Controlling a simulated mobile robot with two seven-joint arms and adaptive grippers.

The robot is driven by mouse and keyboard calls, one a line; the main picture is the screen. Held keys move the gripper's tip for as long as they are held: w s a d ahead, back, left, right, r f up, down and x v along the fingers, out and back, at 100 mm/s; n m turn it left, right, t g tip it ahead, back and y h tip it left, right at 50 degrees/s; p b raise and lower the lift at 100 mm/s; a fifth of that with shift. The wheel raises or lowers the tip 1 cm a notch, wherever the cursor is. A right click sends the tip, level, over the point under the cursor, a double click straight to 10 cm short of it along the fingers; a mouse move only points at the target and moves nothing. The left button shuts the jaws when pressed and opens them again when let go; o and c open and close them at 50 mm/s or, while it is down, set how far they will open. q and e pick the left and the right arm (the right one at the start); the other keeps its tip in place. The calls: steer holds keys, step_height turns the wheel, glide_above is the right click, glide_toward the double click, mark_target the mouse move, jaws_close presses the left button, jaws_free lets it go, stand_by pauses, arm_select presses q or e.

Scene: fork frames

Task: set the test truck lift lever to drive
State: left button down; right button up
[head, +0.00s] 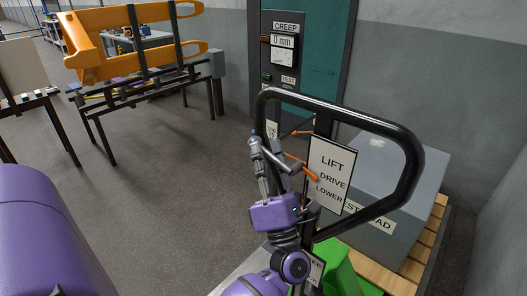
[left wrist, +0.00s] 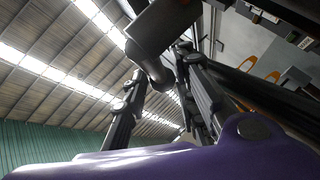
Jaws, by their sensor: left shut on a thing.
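The lift sign (head: 331,176), a white plate marked LIFT, DRIVE and LOWER, stands inside the black handle loop (head: 345,112) of the test truck. An orange pointer strip (head: 305,170) reaches the sign's left edge, low, near DRIVE and LOWER; I cannot tell exactly which. My left gripper (head: 264,150) is left of the sign, shut on what looks like the dark grey lift lever. In the left wrist view a thick dark bar (left wrist: 158,30) narrows and bends down between the fingers. The fingers hide most of the lever. My right gripper is not in view.
A grey test load (head: 395,180) sits on a wooden pallet (head: 430,238) behind the handle. A green part (head: 340,270) is below. A gauge panel (head: 283,50) reads 0 mm. Orange forks (head: 90,40) rest on a rack at back left. Floor left of the arm is clear.

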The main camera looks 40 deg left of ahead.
arm_select(q)
steer(key=f+n+g, duration=0.1)
steer(key=f+n+g+h, duration=0.1)
steer(key=g, duration=0.1)
steer(key=shift+n+p, duration=0.3)
steer(key=shift+n, duration=0.1)
steer(key=c, duration=1.6)
jaws_free()
steer(key=v, duration=1.2)
steer(key=shift+d+r, duration=0.15)
steer(key=shift+r, duration=0.05)
